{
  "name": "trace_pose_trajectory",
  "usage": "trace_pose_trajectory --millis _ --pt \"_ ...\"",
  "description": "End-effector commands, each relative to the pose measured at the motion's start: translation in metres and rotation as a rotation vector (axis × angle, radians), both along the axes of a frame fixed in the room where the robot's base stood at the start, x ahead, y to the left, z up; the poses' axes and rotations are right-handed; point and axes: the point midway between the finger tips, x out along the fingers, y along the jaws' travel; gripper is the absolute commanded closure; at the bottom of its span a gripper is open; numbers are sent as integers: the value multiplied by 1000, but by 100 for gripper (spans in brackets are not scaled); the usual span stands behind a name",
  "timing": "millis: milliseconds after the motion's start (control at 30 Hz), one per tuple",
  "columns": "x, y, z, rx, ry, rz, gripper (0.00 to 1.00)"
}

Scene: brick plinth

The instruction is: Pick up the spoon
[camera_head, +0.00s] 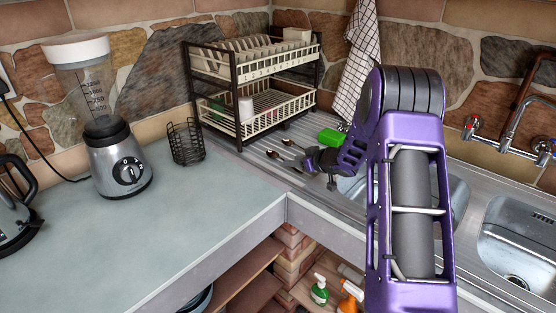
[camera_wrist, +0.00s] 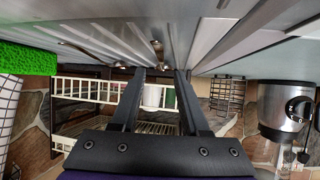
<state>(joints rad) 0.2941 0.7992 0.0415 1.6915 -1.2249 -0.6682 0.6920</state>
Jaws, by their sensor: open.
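Two spoons lie on the ribbed steel drainer. One spoon (camera_head: 273,154) is nearer the front left, and the other (camera_head: 288,142) is just behind it. Their handles run right toward my gripper (camera_head: 309,160), which is low at the drainer and hides part of them. In the wrist view, which is upside down, my gripper (camera_wrist: 160,74) has its two dark fingers apart with nothing held between them. A small metal end, likely of a spoon (camera_wrist: 157,43), shows just beyond the fingertips. Whether the fingers touch any spoon I cannot tell.
A green sponge (camera_head: 331,137) lies behind my gripper. A two-tier dish rack (camera_head: 239,105) stands behind the spoons. A wire basket (camera_head: 186,142) and a blender (camera_head: 119,160) stand on the left counter. Sink basins (camera_head: 520,240) lie right. The left counter's front is clear.

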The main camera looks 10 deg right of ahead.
Motion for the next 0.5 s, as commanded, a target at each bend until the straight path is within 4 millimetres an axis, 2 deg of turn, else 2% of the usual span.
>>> trace_pose_trajectory --millis 67,200,500 --pt "10 9 -7 1 0 2 55" --pt "23 15 -14 0 0 0 55" --pt "27 17 -16 0 0 0 55"
